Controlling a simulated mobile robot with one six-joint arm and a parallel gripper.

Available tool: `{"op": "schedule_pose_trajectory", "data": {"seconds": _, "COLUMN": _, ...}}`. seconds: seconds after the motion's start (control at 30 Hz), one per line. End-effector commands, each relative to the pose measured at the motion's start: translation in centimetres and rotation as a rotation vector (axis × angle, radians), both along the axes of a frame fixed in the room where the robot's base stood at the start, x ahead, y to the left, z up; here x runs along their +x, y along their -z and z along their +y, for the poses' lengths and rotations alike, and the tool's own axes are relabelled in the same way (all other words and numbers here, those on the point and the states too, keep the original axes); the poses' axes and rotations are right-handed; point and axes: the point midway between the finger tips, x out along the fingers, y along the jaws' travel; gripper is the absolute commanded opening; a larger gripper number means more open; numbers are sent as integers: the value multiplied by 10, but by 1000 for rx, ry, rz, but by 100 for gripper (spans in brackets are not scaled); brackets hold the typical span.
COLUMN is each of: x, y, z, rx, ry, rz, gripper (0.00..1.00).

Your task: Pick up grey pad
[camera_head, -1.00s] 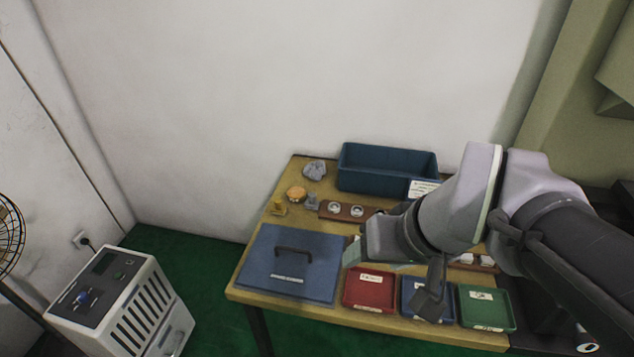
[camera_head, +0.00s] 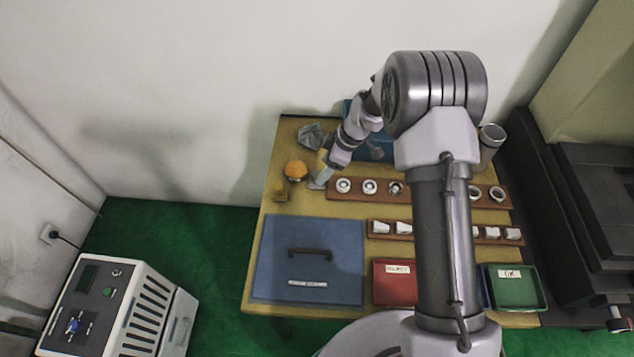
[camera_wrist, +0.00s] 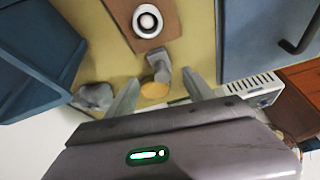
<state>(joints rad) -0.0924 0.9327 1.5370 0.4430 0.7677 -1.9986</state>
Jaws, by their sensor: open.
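The grey pad (camera_wrist: 163,76), a small grey block-like piece with an upright part, shows in the wrist view between my fingertips. In the head view the grey pad (camera_head: 316,184) lies on the table left of the upper ring board, partly hidden by my gripper (camera_head: 323,174). In the wrist view my gripper (camera_wrist: 162,80) is open, with one finger to each side of the pad. I cannot tell whether either finger touches it.
An orange round thing (camera_head: 296,170), a yellow block (camera_head: 281,192) and a crumpled grey cloth (camera_head: 311,135) lie close by. The upper ring board (camera_head: 420,192) is just right. A blue lidded box (camera_head: 275,265) stands in front, and a blue bin (camera_head: 350,108) behind.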

Motion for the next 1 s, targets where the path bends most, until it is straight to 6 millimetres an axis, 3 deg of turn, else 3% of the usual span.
{"op": "schedule_pose_trajectory", "data": {"seconds": 0.17, "x": 0, "y": 16, "z": 7, "rx": 0, "ry": 0, "rz": 0, "gripper": 62}}
{"op": "schedule_pose_trajectory", "data": {"seconds": 0.4, "x": -1, "y": 56, "z": 25, "rx": -1, "ry": 0, "rz": 0, "gripper": 62}}
{"op": "schedule_pose_trajectory", "data": {"seconds": 0.6, "x": -1, "y": 54, "z": 25, "rx": -1, "ry": 1, "rz": 0, "gripper": 60}}
{"op": "schedule_pose_trajectory", "data": {"seconds": 0.9, "x": -1, "y": 54, "z": 25, "rx": -1, "ry": 1, "rz": 1, "gripper": 1}}
{"op": "schedule_pose_trajectory", "data": {"seconds": 1.0, "x": -1, "y": 54, "z": 25, "rx": -1, "ry": 1, "rz": 1, "gripper": 0}}
